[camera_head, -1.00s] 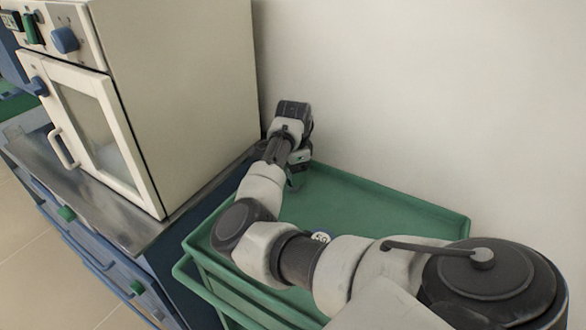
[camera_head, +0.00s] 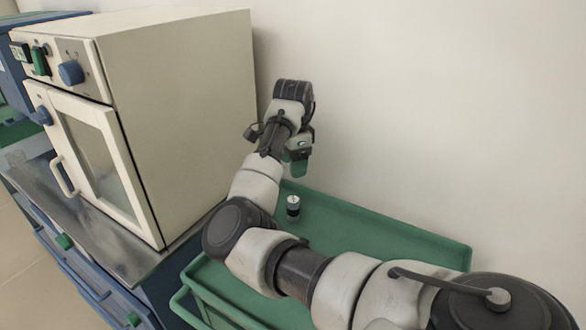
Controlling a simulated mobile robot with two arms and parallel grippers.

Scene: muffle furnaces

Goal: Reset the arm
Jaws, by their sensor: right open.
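My right arm comes in from the lower right and reaches over the green tray (camera_head: 400,234). Its gripper (camera_head: 298,168) hangs at the wrist above the tray's back left part, near the wall. It points down and is empty, with its fingertips only partly visible. A small container (camera_head: 293,207) with a pale top and a dark band stands upright on the tray, below the gripper and apart from it. My left gripper is not in view.
A cream muffle furnace (camera_head: 185,120) with its windowed door (camera_head: 92,165) shut stands at left on a metal-topped bench (camera_head: 110,240). The pale wall is close behind the arm. The right part of the tray is clear.

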